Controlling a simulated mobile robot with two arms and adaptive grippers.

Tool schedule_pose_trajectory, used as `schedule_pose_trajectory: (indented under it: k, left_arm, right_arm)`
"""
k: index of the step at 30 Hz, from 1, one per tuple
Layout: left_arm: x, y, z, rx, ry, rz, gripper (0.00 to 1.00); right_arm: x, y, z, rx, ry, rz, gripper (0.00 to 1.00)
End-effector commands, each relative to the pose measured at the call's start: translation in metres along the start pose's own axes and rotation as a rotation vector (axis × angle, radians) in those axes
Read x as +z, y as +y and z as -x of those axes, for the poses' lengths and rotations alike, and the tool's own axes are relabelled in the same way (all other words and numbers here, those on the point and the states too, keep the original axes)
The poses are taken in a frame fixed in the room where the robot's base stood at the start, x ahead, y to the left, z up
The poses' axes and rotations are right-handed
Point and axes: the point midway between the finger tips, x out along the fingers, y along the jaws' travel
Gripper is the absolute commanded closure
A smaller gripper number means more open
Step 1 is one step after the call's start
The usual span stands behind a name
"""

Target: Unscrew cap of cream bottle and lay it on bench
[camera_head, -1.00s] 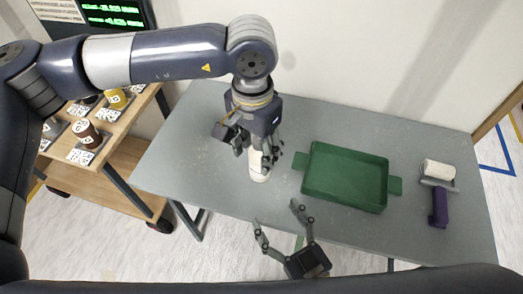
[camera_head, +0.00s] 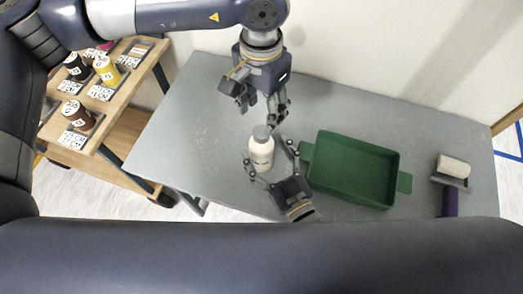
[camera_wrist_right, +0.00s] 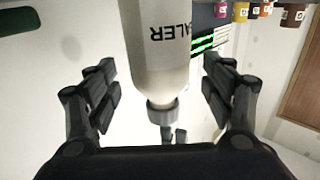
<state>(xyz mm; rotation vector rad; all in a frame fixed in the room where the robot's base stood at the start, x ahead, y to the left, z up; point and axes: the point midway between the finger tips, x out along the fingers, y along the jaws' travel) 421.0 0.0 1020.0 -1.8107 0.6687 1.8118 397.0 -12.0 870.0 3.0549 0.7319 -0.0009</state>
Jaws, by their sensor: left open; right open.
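The cream bottle (camera_head: 262,155) stands upright on the bench (camera_head: 206,125), with a grey cap (camera_head: 261,132) on top. In the right wrist view the bottle (camera_wrist_right: 160,45) appears upside down with the letters "ALER", and its cap (camera_wrist_right: 162,111) is seated on the neck. My right gripper (camera_head: 272,160) is open, its fingers on either side of the bottle, with gaps visible in the wrist view. My left gripper (camera_head: 258,114) is open and empty, pointing down just behind and above the cap.
A green tray (camera_head: 311,188) lies right of the bottle. A roller (camera_head: 453,167) with a purple handle (camera_head: 450,203) is at the bench's right end. A wooden cart (camera_head: 101,129) with several small bottles stands left. The bench's left part is clear.

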Motion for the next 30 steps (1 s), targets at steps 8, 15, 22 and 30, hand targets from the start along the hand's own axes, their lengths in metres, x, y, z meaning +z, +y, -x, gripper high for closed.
schedule_pose_trajectory:
  k: [8,15,22,30]
  left_arm:
    - [0.0,0.0,0.0,0.0,0.0,0.0,0.5]
    - [0.0,0.0,0.0,0.0,0.0,0.0,0.5]
    - [0.0,0.0,0.0,0.0,0.0,0.0,0.5]
    - [0.0,0.0,0.0,0.0,0.0,0.019,0.5]
  right_arm:
    - [0.0,-0.001,-0.027,-0.001,0.001,-0.001,0.25]
    - [0.0,-0.001,-0.029,-0.001,0.0,-0.001,0.25]
    - [0.0,0.0,-0.029,0.0,0.0,-0.001,0.61]
    - [0.0,0.0,-0.028,-0.001,0.0,-0.001,1.0]
